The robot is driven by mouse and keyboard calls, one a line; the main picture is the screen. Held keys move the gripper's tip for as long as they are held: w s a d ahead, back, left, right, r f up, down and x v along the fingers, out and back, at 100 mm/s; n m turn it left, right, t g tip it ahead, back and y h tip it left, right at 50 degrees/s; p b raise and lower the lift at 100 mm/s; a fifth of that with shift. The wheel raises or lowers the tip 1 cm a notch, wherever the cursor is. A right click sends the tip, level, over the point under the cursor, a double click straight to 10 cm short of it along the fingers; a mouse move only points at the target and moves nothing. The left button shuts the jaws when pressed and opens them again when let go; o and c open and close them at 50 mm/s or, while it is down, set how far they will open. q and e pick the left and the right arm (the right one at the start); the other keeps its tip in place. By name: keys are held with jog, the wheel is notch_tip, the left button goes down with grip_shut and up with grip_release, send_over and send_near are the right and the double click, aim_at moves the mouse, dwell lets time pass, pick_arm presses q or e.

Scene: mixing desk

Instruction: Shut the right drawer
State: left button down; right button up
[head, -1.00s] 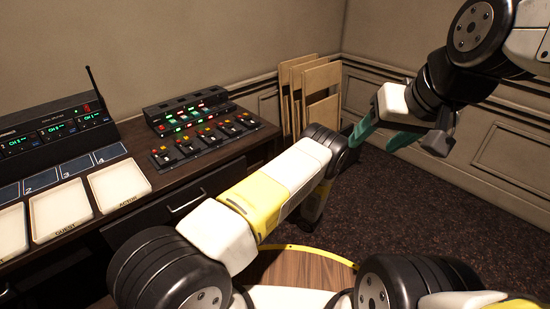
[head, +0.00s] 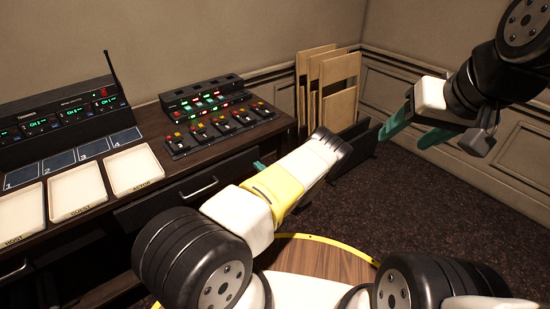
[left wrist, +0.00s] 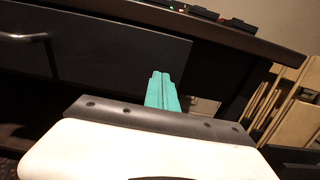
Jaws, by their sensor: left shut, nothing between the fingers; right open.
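The right drawer (head: 165,207) is under the desk's right part, with a dark front and a bar handle (head: 201,187). In the left wrist view, its dark front (left wrist: 115,55) fills the upper left, with the handle (left wrist: 25,37) at far left. How far it stands out is hard to tell. My left gripper (left wrist: 162,76) is shut and empty, its teal fingertips overlapping the front near its right end. I cannot tell if they touch. In the head view, only a bit of left gripper (head: 258,166) shows behind my forearm. My right gripper (head: 415,132) is open and empty, away from the desk.
On the desk (head: 150,128) stand a mixer (head: 222,131), a radio unit (head: 65,125) and several pale trays (head: 134,168). Folded wooden panels (head: 338,85) lean at the wall right of the desk. A round wooden surface (head: 320,262) lies below my arms. Carpet is open at right.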

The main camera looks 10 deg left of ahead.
aim_at(253, 161)
pick_arm(q)
jog(key=shift+w+a, duration=0.5)
jog(key=shift+a, duration=0.05)
jog(key=x, duration=0.4)
jog(key=shift+w+a, duration=0.1)
jog(key=shift+a, duration=0.05)
jog(key=shift+w+a+r, duration=0.1)
jog(key=shift+w+a, duration=0.05)
